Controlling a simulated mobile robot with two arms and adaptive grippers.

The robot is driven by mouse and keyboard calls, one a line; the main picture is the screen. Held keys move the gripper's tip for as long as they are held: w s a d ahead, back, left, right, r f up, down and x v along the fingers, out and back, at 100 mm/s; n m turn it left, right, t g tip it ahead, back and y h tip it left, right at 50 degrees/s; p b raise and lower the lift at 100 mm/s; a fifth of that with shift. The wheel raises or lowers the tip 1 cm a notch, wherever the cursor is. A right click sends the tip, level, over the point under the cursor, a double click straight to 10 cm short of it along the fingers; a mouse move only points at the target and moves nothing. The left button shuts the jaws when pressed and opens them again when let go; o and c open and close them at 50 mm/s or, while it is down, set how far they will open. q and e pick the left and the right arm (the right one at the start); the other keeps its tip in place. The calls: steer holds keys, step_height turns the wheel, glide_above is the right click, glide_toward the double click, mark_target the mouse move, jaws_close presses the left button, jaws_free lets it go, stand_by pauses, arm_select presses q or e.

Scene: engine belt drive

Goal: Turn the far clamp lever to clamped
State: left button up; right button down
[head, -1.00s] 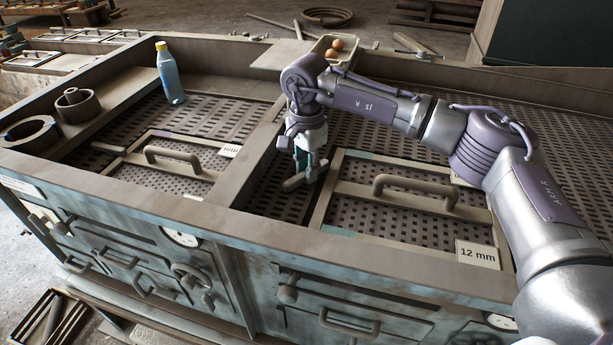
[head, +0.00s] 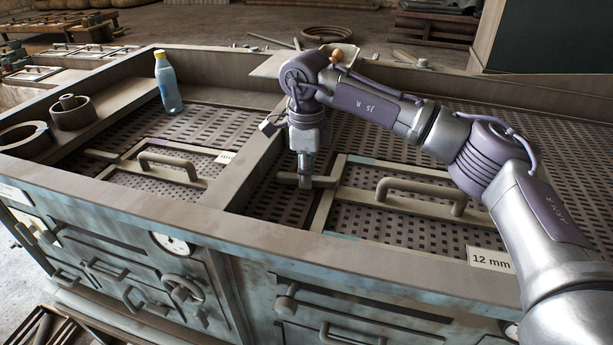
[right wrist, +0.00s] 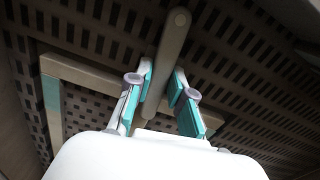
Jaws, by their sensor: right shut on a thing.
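A grey-brown bar-shaped clamp lever (head: 324,182) lies at the left edge of the screen frame labelled 12 mm, roughly crosswise in the head view. My right gripper (head: 305,182) points down onto it and is shut on it. In the right wrist view the lever (right wrist: 174,42) runs between the two teal-padded fingers (right wrist: 162,88), its rounded end with a round pin toward the top. The head view hides the far finger. A similar bar (head: 101,155) lies at the left screen frame. My left gripper is not in view.
The 12 mm screen frame (head: 470,218) has a raised handle (head: 420,187) just right of my right gripper. A divider beam (head: 262,165) stands to its left.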

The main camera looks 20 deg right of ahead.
steer(key=shift+m, duration=0.6)
steer(key=shift+r, duration=0.1)
steer(key=c, duration=1)
jaws_free()
steer(key=shift+c, duration=0.2)
step_height(320, 180, up, 12)
steer(key=shift+a, duration=0.1)
